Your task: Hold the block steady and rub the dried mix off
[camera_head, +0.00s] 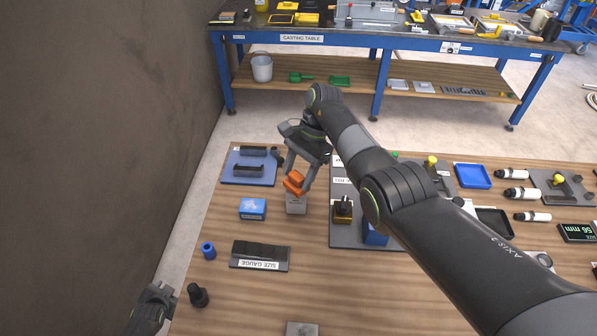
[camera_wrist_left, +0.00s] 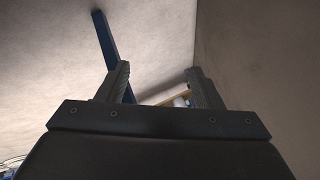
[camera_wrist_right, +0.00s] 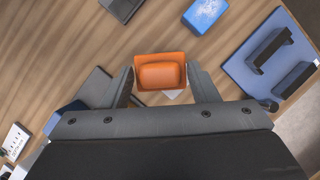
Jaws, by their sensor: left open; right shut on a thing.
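My right gripper (camera_head: 303,172) is shut on an orange rubbing pad (camera_head: 294,184), which also shows between the fingers in the right wrist view (camera_wrist_right: 161,75). The pad is over the top of a small grey block (camera_head: 296,205) on the wooden table. Whether pad and block touch is hard to tell. The pad hides most of the block in the right wrist view. My left gripper (camera_head: 157,300) is at the lower left of the head view, far from the block. In the left wrist view its fingers (camera_wrist_left: 162,85) are apart and empty.
A blue box (camera_head: 252,208) stands left of the block, and a dark-topped yellow item (camera_head: 343,211) on a grey board stands right. Behind is a blue holder tray (camera_head: 250,166). A size gauge (camera_head: 260,255) lies in front. My right arm covers the table's right middle.

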